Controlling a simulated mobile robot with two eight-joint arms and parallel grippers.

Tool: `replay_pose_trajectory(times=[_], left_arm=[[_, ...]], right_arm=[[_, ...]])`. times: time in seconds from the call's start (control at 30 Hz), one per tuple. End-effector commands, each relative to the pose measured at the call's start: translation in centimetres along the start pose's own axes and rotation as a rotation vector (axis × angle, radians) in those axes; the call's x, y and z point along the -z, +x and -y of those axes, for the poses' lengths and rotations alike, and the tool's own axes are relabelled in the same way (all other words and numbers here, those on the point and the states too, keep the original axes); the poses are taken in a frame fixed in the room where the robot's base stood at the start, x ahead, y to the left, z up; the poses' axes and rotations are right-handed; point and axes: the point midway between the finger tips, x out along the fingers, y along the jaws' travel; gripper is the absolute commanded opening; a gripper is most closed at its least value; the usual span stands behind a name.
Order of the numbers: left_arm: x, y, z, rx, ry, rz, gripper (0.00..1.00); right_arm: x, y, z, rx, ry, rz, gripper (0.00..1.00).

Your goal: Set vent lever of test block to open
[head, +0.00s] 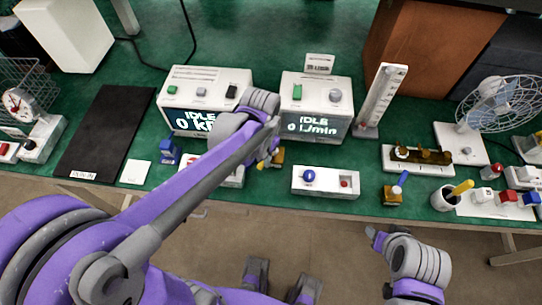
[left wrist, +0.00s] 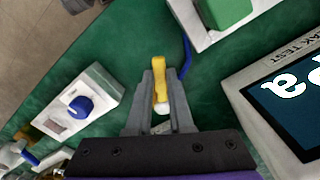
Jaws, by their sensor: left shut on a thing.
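My left gripper (head: 270,158) reaches over the bench in the head view. In the left wrist view the left gripper (left wrist: 160,108) is shut on a yellow lever (left wrist: 158,68), with a white rounded end between the fingertips. In the head view a small brass-coloured block (head: 278,157) shows beside the left gripper, partly hidden by it. I cannot tell for sure that it is the test block, nor read the lever's setting. My right gripper (head: 376,238) is low, off the bench's front edge; its jaws are too small to read.
Two display units, left (head: 206,101) and right (head: 317,107), stand behind. A white box with a blue knob (head: 325,182) is to the right and shows in the wrist view (left wrist: 84,106). Another brass block with a blue lever (head: 393,195) stands farther right.

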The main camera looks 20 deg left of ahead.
Motion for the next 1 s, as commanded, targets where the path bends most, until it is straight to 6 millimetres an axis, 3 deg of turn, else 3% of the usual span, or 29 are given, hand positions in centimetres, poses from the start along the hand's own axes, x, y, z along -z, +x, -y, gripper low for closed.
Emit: replay_pose_trajectory(times=[0.4,0.43,0.6,1.0], left_arm=[[-0.09,-0.04,0.20,0.002,0.003,-0.001,0.00],[-0.09,-0.04,0.20,0.002,0.003,0.000,0.21],[-0.09,-0.02,0.18,0.001,0.002,0.000,0.50],[-0.09,-0.89,0.15,0.001,0.002,0.000,0.50]], right_arm=[[0.01,-0.01,0.00,0.000,0.000,0.000,0.56],[0.01,-0.01,0.00,0.000,0.000,0.000,0.56],[0.01,-0.01,0.00,0.000,0.000,0.000,0.56],[0.10,-0.14,0.00,0.000,0.000,-0.001,0.56]])
